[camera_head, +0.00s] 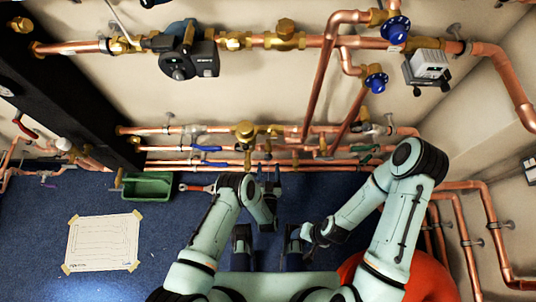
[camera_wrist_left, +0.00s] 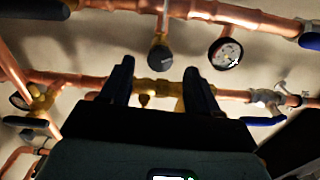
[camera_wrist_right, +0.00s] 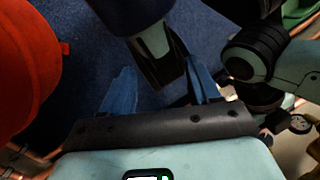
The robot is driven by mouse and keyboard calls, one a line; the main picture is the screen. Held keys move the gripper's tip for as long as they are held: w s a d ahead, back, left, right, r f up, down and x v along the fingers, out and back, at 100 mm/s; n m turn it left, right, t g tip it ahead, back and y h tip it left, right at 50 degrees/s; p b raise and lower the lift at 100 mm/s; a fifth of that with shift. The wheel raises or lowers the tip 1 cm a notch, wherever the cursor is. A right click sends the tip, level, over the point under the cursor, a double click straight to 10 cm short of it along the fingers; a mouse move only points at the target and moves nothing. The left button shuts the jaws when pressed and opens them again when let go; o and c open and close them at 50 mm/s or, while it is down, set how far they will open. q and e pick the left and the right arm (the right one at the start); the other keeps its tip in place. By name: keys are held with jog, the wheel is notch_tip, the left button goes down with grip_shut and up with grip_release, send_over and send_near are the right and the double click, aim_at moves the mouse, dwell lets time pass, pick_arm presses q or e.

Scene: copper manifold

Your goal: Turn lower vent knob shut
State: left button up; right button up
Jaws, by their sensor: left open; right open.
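In the left wrist view, a dark round knob (camera_wrist_left: 160,58) hangs on a brass stem below the upper copper pipe. It looks like a vent knob; I cannot tell for certain that it is the lower one. My left gripper (camera_wrist_left: 159,68) is open, one finger on each side of the knob in the picture; contact cannot be made out. In the head view my left gripper (camera_head: 268,174) is in front of the lower pipes, and the knob is not clear there. My right gripper (camera_wrist_right: 160,78) is open and empty above the blue floor.
A pressure gauge (camera_wrist_left: 225,53) hangs right of the knob. A lower pipe carries blue-handled valves (camera_head: 207,148). A green tray (camera_head: 148,187) and a paper sheet (camera_head: 103,243) lie on the floor at left. A red tank (camera_wrist_right: 25,70) stands near my right arm.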

aim_at(268, 159)
pick_arm(q)
jog(key=w+b, duration=0.1)
jog(key=w, duration=0.5)
jog(key=shift+w, duration=0.35)
pick_arm(e)
jog(key=shift+w+d+f, duration=0.2)
jog(key=shift+w+f, duration=0.4)
jog(key=shift+f, duration=0.1)
pick_arm(q)
jog(key=c, duration=1)
jog(key=shift+c, duration=0.2)
